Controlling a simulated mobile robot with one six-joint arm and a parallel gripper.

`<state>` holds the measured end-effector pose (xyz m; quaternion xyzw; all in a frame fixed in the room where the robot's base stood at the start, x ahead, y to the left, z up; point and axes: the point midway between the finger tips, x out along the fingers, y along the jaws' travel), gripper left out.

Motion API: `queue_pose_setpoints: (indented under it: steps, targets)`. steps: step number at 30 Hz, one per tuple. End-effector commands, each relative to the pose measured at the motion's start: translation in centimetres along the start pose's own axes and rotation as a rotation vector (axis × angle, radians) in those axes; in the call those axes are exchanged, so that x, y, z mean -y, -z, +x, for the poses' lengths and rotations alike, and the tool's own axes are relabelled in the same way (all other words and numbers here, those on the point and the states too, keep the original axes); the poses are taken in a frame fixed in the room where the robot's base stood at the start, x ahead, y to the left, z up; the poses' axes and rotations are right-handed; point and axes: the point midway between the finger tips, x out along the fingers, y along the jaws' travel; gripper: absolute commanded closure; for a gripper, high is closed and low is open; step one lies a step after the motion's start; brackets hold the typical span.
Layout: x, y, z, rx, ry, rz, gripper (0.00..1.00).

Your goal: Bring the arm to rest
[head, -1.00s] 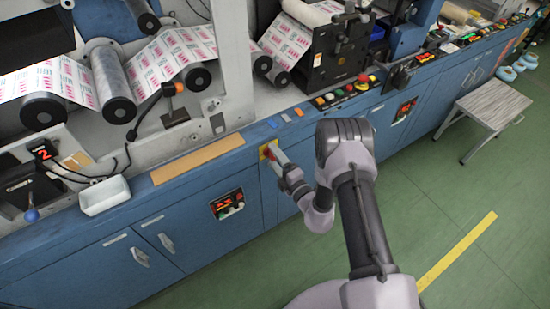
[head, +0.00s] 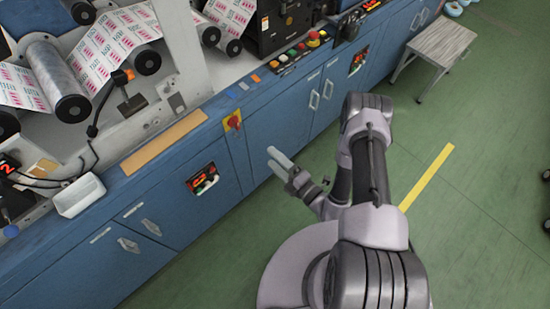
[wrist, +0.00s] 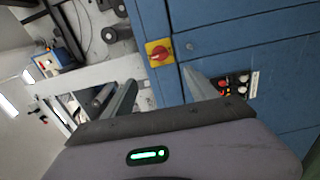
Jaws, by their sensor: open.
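My gripper (head: 277,160) is in front of the blue cabinet of the machine, apart from it, over the green floor in the head view. In the wrist view my gripper (wrist: 160,90) shows two fingers spread apart with nothing between them. A red rotary switch on a yellow plate (head: 233,122) is on the cabinet front, up and left of my gripper. The switch also shows in the wrist view (wrist: 158,51), beyond the fingers and not touched by them. My arm is folded, with its elbow to the right of the gripper.
The blue cabinet (head: 265,150) with handles and a small control panel (head: 202,180) runs along the left. A white tray (head: 80,195) sits on its ledge. A stool (head: 439,48) stands at upper right. The green floor (head: 480,220) to the right is largely clear.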

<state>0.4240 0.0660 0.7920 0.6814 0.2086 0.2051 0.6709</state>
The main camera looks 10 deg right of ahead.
Motion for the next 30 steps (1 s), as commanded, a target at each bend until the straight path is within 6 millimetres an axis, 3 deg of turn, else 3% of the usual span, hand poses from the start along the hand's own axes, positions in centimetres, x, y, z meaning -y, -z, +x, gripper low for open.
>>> queue_pose_setpoints:
  steps: [9, 11, 14, 16, 18, 21, 24, 27, 30]
  targets:
    - [0.0, 0.0, 0.1, -0.002, -0.001, -0.001, 0.33]
    - [-0.8, 0.0, 0.5, -0.023, -0.013, -0.019, 0.33]
    - [-6.0, 1.0, 2.7, -0.169, -0.091, -0.148, 0.33]
    - [-12.3, 3.4, 4.2, -0.366, -0.189, -0.334, 0.33]
    - [-18.4, 7.0, 4.1, -0.594, -0.292, -0.566, 0.33]
    - [-24.5, 11.8, 1.3, -0.896, -0.419, -0.927, 0.33]
    - [-27.7, 15.0, -3.1, -1.175, -0.523, -1.322, 0.33]
    - [-29.0, 15.8, -7.6, -1.426, -0.592, -1.750, 0.33]
    - [-30.0, 14.3, -11.3, -1.642, -0.610, -2.206, 0.33]
